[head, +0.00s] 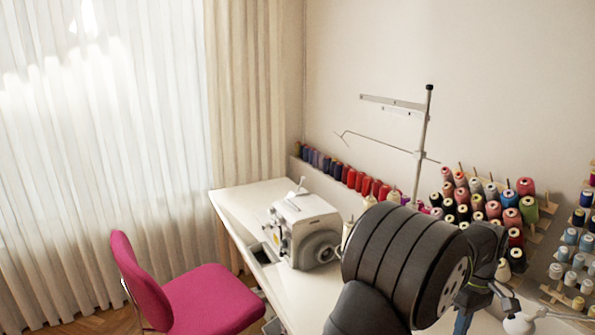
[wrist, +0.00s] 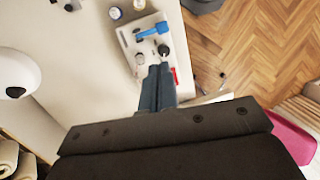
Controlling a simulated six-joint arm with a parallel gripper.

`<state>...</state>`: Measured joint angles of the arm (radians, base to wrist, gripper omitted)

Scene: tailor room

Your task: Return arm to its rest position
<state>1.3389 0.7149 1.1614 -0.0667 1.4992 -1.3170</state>
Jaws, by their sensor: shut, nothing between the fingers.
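My gripper (wrist: 158,72) shows in the wrist view as two dark fingers pressed together, with nothing between them. Depth is hard to judge, so I cannot tell how far the fingertips are above the tray. In the head view my dark, thick arm fills the lower right and hides part of the table; the fingers cannot be made out there.
A white sewing machine (head: 303,228) stands on the table (head: 250,197), left of my arm. A thread stand (head: 422,140) rises behind it. Racks of colored spools (head: 484,205) line the wall at right. A magenta chair (head: 210,300) stands at front left.

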